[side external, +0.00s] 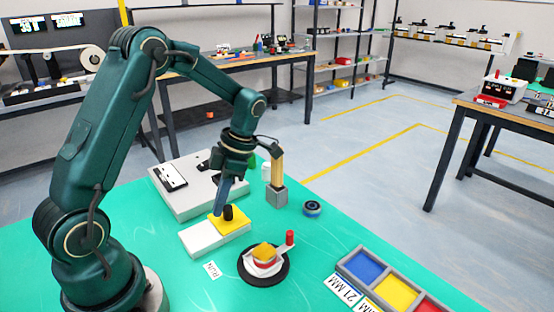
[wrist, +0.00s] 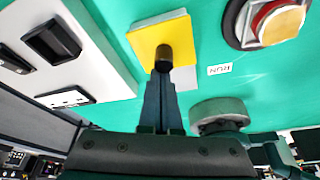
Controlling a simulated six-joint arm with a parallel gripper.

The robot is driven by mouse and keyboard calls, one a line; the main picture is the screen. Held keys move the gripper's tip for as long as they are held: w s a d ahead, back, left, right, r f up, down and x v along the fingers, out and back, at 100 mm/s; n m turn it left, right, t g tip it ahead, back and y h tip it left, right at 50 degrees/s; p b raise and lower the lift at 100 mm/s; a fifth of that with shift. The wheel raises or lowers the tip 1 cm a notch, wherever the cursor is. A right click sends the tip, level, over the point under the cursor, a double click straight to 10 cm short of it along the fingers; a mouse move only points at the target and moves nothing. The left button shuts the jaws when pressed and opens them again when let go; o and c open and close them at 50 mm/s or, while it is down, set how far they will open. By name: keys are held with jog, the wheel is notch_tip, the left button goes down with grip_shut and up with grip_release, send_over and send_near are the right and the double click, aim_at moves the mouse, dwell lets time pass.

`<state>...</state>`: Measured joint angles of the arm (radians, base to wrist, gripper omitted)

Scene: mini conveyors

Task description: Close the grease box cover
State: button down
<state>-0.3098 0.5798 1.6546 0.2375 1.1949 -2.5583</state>
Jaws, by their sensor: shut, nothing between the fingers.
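The grease box (side external: 205,240) is a low light-grey block on the green table in the side view. Its yellow cover (side external: 236,223) lies over the right end of it, and the left part of the box is bare of yellow. A short black knob (side external: 228,212) stands on the cover. In the wrist view the yellow cover (wrist: 143,42) and black knob (wrist: 163,58) are just beyond my fingertips. My gripper (side external: 218,212) points down at the knob's left side, shut and empty. I cannot tell whether the fingers touch the knob. The fingers (wrist: 161,78) hide part of the box.
A white panel (side external: 178,200) with black fittings stands behind the box. A round black-based device (side external: 263,280) with a yellow top and red-tipped lever is in front, near a RUN label (side external: 211,270). A grey post (side external: 277,195) and a three-colour tray (side external: 345,263) are to the right.

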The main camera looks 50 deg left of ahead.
aim_at(218, 219)
jog(key=shift+w, duration=0.3)
jog(key=s, duration=0.1)
jog(key=s+a, duration=0.1)
jog(key=s, duration=0.2)
jog(key=shift+s+a, duration=0.15)
jog(key=shift+a, duration=0.1)
jog(key=w+d+r+m+t, duration=0.2)
jog(key=d+r, duration=0.2)
jog(key=r, duration=1)
jog(key=s+d+f+m+t, duration=0.1)
jog(key=s+d+m+t, duration=0.2)
jog(key=m, duration=1.1)
jog(key=s+d+f+m+t+h, duration=0.1)
jog(key=d+m+t, duration=0.3)
jog(key=m, duration=1.1)
jog(key=shift+s+d+f, duration=0.3)
jog(key=shift+s+d, duration=0.6)
jog(key=shift+d, duration=0.55)
